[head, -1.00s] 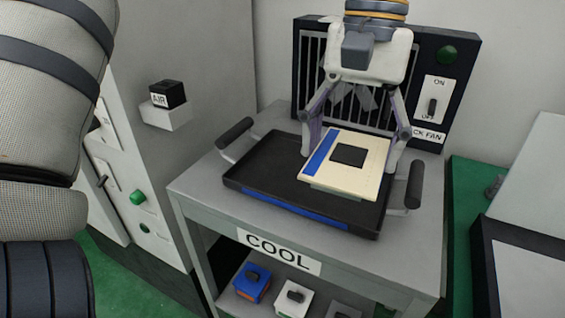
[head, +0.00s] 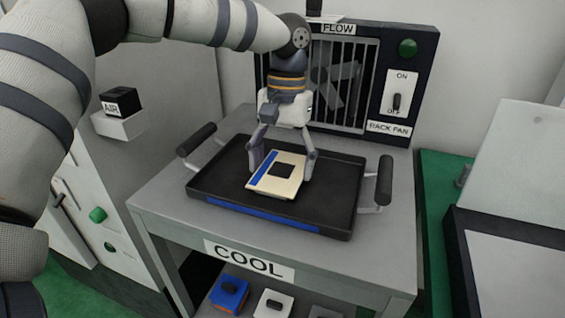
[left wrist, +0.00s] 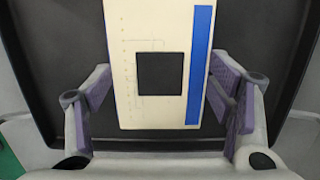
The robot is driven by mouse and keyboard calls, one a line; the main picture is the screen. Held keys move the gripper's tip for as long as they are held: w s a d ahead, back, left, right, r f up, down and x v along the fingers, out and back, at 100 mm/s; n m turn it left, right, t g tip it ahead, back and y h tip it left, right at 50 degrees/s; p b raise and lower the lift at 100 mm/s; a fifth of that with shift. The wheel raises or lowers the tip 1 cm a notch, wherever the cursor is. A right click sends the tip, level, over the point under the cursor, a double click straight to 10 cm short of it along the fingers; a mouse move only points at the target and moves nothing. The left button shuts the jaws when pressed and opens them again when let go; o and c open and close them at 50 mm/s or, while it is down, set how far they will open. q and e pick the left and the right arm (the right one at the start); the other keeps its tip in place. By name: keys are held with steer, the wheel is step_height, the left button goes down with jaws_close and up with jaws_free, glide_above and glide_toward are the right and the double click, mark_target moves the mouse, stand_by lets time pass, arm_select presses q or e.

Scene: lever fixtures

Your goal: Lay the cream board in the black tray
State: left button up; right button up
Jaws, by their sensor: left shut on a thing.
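The cream board (head: 291,186) has a blue stripe along one side and a black square in its middle. It lies flat over the floor of the black tray (head: 335,200), inside the rim. I cannot tell whether its underside touches the tray. My left gripper (head: 280,166) comes down from above and is shut on the board, one finger at each side. In the left wrist view the board (left wrist: 130,100) sits between the fingers (left wrist: 160,88), with dark tray around it. My right gripper is not in view.
The tray stands on a grey cart (head: 145,205) marked COOL, with dark handles (head: 384,180) at the tray's sides. Behind it is a rack fan panel (head: 400,60) with a switch. A white cabinet with an AIR block (head: 122,102) stands left. Small blocks (head: 228,293) sit on the lower shelf.

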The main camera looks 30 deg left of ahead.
mark_target(285, 163)
arm_select(q)
steer(key=shift+f, duration=0.15)
steer(key=o, duration=1.3)
step_height(285, 163, up, 12)
steer(key=w, duration=0.1)
steer(key=shift+w+a+b, duration=0.2)
steer(key=shift+w+b, duration=0.1)
steer(key=shift+b, duration=0.1)
